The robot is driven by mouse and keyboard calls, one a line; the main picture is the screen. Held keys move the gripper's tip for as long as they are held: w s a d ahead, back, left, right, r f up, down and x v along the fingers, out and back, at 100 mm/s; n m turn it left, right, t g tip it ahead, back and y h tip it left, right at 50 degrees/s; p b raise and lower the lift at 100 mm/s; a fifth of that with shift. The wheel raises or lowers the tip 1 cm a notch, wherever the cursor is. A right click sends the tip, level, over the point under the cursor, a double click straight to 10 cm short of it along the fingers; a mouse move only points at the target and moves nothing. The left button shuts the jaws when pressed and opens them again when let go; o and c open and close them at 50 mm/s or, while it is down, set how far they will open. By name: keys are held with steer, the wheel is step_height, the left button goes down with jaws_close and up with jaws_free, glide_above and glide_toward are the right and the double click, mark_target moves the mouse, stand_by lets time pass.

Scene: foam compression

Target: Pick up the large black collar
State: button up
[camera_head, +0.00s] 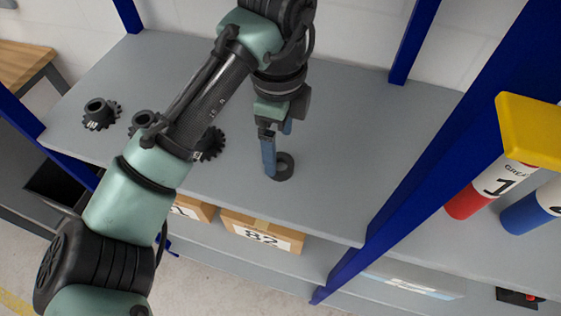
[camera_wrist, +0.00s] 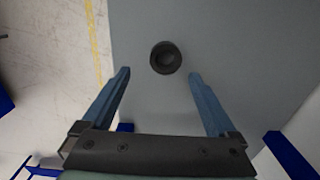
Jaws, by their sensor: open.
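The large black collar (camera_head: 286,168) is a dark ring lying flat on the grey shelf, near its front edge. In the wrist view the collar (camera_wrist: 166,57) sits ahead of the fingertips, roughly midway between them. My gripper (camera_head: 271,166) points down at the collar's left side in the head view, and a finger covers part of the ring. In the wrist view my gripper (camera_wrist: 159,74) has its two blue fingers wide apart with nothing between them. I cannot tell the exact height of the fingertips above the shelf.
Black gears, one at the far left (camera_head: 101,113) and one beside my forearm (camera_head: 212,143), stand on the grey shelf (camera_head: 330,200). Another is partly hidden by my arm. Blue posts (camera_head: 415,40) bound the shelf. Cardboard boxes (camera_head: 240,226) sit below. The shelf right of the collar is clear.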

mark_target(283, 170)
steer(key=shift+w+d+f, duration=0.1)
steer(key=shift+w+f, duration=0.05)
steer(key=shift+f, duration=1)
steer(key=shift+w+d+f, duration=0.1)
steer(key=shift+f, duration=1)
steer(key=shift+w+d+f, duration=0.1)
steer(key=shift+w+f, duration=0.05)
steer(key=shift+f, duration=1)
steer(key=c, duration=1.5)
